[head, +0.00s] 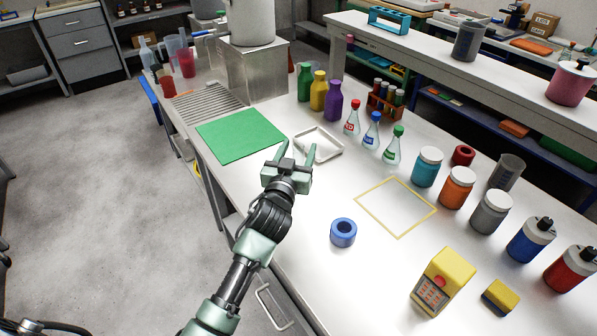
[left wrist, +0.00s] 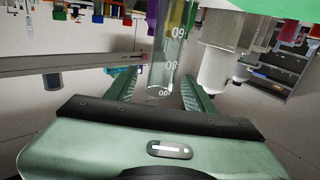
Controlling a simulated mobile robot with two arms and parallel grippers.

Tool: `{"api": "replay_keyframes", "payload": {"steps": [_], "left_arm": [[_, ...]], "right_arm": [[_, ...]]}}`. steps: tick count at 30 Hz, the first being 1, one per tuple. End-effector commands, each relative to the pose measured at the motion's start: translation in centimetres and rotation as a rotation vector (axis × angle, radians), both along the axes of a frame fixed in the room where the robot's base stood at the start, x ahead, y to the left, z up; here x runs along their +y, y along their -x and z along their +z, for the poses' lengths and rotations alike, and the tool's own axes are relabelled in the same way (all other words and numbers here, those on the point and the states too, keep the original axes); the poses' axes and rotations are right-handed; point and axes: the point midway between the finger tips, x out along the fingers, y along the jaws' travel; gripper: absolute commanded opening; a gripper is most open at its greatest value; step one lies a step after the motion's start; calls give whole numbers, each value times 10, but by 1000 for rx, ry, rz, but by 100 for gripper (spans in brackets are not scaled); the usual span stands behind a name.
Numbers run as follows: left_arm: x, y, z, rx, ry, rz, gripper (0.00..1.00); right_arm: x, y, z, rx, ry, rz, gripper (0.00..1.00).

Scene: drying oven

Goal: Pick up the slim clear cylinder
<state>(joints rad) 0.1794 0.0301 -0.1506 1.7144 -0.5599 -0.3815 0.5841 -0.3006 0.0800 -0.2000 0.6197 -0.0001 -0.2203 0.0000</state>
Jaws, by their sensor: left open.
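The slim clear cylinder (left wrist: 168,50) has white scale marks and shows in the left wrist view, which is upside down. Its rim end lies between the two fingers of my left gripper, with gaps on both sides. I cannot make it out in the head view, where my gripper and the pale bench make it hard to see. My left gripper (head: 298,154) is open over the bench, beside a small white tray; its fingers also show in the left wrist view (left wrist: 160,88). My right gripper is not in view.
A green mat (head: 240,135) lies left of the gripper and a white tray (head: 330,147) just beyond. Small flasks (head: 371,131), coloured bottles (head: 333,101) and lidded jars (head: 426,167) stand behind and right. A blue ring (head: 343,232) lies in front. The yellow-framed area (head: 377,187) is empty.

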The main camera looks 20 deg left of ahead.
Motion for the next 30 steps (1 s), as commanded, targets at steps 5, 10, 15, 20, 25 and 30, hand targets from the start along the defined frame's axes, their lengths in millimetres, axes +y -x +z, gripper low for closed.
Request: {"api": "replay_keyframes", "payload": {"steps": [5, 10, 15, 20, 25, 30], "left_arm": [[2, -25, 1, 0, -1, 1, 53], [2, -31, -1, 1, 0, 0, 53], [2, -31, -1, 1, 0, 0, 51], [2, -31, -1, 1, 0, 0, 6], [2, -31, 0, 0, 0, 0, 0], [2, -31, 0, 0, 0, 0, 0]], "right_arm": [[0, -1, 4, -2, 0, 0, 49], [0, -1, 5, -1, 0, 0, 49], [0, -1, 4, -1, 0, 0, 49], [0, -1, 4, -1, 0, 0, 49], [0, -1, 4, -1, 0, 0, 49], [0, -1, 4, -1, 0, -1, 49]]}}
